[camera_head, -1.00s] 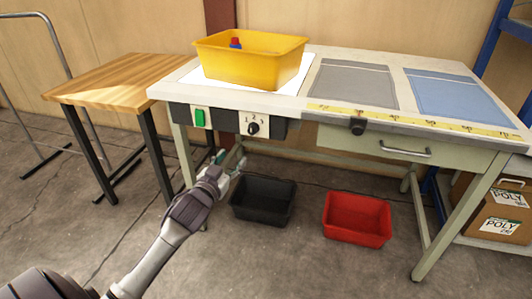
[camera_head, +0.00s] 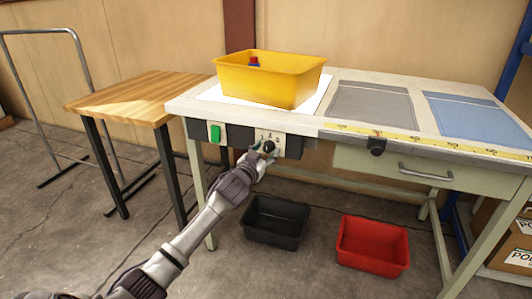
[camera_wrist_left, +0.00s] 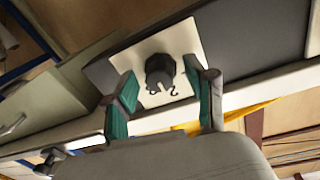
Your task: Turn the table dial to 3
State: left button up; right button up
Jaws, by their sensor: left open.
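The dial (camera_head: 269,146) is a dark round knob on a pale numbered plate on the table's dark front panel. In the left wrist view the dial (camera_wrist_left: 160,68) shows close up, with numerals along the plate edge nearest my gripper; I cannot read its setting for sure. My left gripper (camera_head: 264,153) is at the dial in the head view. In the left wrist view its two green-sided fingers (camera_wrist_left: 160,74) are open, one on each side of the knob, with gaps visible; I see no clear contact. My right gripper is not in view.
A green switch (camera_head: 214,132) sits left of the dial on the same panel. A yellow bin (camera_head: 268,80) stands on the table above. A black bin (camera_head: 276,222) and a red bin (camera_head: 372,245) are on the floor. A wooden side table (camera_head: 140,97) stands left.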

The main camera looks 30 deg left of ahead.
pick_arm(q)
jog(key=shift+w, duration=0.2)
jog(key=shift+c, duration=0.2)
jog(key=shift+s, duration=0.1)
grip_shut()
jog(key=shift+r, duration=0.1)
